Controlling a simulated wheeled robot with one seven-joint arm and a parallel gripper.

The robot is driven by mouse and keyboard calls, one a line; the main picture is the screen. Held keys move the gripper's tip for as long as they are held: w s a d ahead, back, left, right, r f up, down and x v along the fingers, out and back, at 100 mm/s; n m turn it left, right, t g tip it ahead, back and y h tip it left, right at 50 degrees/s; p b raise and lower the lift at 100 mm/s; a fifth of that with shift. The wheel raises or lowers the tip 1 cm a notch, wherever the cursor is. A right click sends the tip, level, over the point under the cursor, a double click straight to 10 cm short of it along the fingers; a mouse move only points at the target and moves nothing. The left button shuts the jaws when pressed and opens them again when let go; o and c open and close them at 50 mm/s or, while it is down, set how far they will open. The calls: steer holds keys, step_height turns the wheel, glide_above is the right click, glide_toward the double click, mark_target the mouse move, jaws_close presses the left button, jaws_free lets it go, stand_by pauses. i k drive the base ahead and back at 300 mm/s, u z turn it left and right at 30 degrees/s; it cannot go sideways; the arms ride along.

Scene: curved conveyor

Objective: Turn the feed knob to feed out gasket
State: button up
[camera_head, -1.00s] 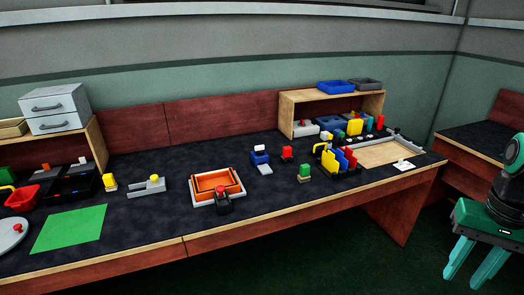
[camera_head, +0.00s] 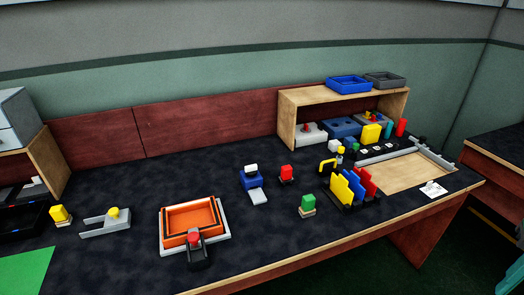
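No part is labelled as the feed knob, and I cannot tell for sure which one it is. A grey bracket (camera_head: 105,223) with a yellow knob (camera_head: 114,213) lies at the left. A black base with a red knob (camera_head: 194,236) stands at the front of the orange tray. No gasket can be made out. Only a teal sliver of my gripper (camera_head: 512,281) shows at the bottom right corner, far from these; its fingers are cut off.
An orange tray (camera_head: 189,203) sits in a white frame. A black rack (camera_head: 350,196) holds yellow, blue and red plates. A wooden shelf (camera_head: 286,122) stands behind. The dark table (camera_head: 140,180) has free room between items.

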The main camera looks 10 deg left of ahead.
mark_target(250, 170)
steer(key=u, duration=0.4)
steer(key=i, duration=0.95)
steer(key=u, duration=0.55)
